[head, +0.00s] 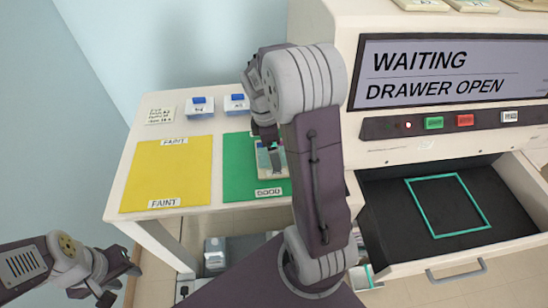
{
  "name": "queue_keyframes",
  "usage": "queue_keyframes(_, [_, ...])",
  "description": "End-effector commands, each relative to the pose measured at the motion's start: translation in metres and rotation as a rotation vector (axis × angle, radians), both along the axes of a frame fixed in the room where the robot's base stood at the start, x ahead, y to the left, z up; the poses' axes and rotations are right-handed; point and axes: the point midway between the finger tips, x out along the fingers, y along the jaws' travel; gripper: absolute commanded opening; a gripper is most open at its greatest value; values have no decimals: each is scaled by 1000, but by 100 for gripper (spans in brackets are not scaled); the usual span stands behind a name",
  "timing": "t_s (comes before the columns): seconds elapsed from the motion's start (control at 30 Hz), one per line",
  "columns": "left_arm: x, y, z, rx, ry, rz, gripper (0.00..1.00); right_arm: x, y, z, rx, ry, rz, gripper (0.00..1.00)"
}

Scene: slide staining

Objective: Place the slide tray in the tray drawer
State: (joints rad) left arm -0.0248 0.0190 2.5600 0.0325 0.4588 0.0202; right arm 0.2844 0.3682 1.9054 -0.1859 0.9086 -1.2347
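The slide tray (262,160), a pale tray with a teal patch, is on the green mat and partly hidden by my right arm. My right gripper (272,147) is at the tray, with a dark finger seen over it; whether it grips the tray is hidden. The tray drawer (385,222) is pulled open at the right, with a dark floor and a teal square outline (436,236) and no tray in it. My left gripper (123,282) is low at the left, open and empty, away from the table.
A yellow mat (165,178) labelled FAINT lies left of the green mat (236,185) labelled GOOD. Two blue-topped boxes (199,107) (236,103) and a note card (160,115) stand behind. The machine's screen (440,75) reads WAITING, DRAWER OPEN. The drawer handle (456,271) faces me.

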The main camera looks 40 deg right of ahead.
Motion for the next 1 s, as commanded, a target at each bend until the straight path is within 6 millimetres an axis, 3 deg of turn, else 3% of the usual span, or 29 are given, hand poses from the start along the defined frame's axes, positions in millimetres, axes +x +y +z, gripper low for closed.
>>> queue_keyframes(0.07, [0, 0, 0, 0, 0, 0, 36, 0, 0, 0, 0, 1, 0, 100])
queue_keyframes(0.1, [0, 0, 0, 0, 0, 0, 36, 0, 0, 0, 0, 1, 0, 94])
queue_keyframes(0.37, [0, 0, 0, 0, 0, 0, 36, 0, 0, 1, 0, 0, 0, 23])
queue_keyframes(0.57, [0, 0, 2, 0, 0, 0, 36, 0, 0, 4, -1, -1, -1, 23])
queue_keyframes(0.9, [0, 0, 27, 0, 0, 0, 36, 1, 0, 80, -1, -4, 0, 23])
queue_keyframes(1.0, [0, 0, 30, 0, 0, 0, 36, 1, 0, 94, -1, -2, -1, 23])
